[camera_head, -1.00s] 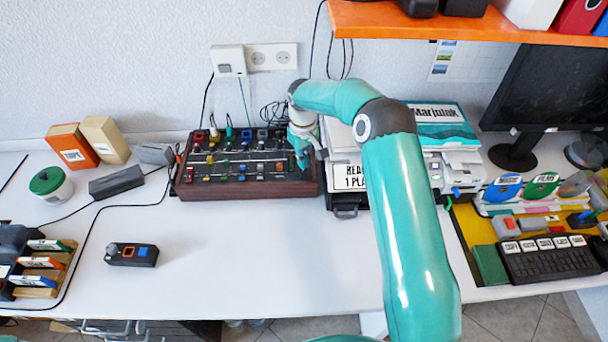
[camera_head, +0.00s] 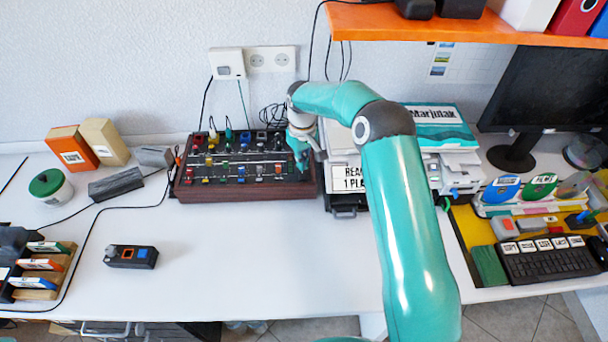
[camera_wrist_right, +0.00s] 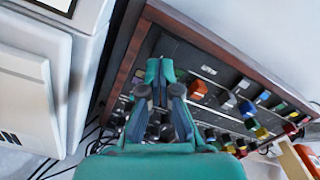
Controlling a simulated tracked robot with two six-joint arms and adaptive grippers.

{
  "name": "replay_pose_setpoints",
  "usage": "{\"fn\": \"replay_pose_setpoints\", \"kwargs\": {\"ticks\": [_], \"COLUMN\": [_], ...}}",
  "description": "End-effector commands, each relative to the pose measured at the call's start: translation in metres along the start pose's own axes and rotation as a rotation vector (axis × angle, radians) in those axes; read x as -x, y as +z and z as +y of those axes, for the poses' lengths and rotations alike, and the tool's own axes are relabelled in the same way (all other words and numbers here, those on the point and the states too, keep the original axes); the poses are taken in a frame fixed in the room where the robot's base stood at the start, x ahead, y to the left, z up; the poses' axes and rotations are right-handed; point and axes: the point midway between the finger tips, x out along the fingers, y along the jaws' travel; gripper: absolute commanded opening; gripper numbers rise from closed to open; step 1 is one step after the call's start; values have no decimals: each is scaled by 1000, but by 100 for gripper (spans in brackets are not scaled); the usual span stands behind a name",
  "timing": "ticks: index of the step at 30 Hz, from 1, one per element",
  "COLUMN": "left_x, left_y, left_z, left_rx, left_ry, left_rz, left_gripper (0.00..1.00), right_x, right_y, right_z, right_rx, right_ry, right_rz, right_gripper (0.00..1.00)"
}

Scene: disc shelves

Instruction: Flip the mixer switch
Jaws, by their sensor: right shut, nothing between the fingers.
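The mixer (camera_head: 245,193) is a dark panel in a red-brown wooden case, with rows of coloured knobs and sliders, at the back of the white table. My right gripper (camera_head: 303,166) is at the mixer's right end, just over the panel. In the right wrist view the gripper (camera_wrist_right: 161,66) is shut and empty, its teal fingertips close to the panel's edge strip. An orange-red knob (camera_wrist_right: 198,90) sits just beside the fingertips. I cannot tell whether the fingertips touch the panel, and I cannot pick out the switch. My left gripper is not in view.
A black device with a white label (camera_head: 348,177) and a printer (camera_head: 455,170) stand right of the mixer. An orange shelf (camera_head: 470,24) hangs above at the right. A small control box (camera_head: 131,257) lies at the front left. The table's middle front is clear.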

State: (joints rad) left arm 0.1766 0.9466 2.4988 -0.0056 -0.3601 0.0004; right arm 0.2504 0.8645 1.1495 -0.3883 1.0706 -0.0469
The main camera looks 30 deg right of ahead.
Motion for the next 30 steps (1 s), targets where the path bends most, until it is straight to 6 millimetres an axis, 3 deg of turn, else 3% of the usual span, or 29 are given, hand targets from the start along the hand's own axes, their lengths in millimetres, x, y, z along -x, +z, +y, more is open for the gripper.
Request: {"fn": "replay_pose_setpoints", "kwargs": {"ticks": [30], "left_x": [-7], "left_y": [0], "left_z": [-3], "left_rx": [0], "left_ry": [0], "left_rz": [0], "left_gripper": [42], "right_x": [-11], "right_y": [0], "right_z": [0], "right_rx": [0], "right_ry": [0], "right_rz": [0], "right_gripper": [0]}}
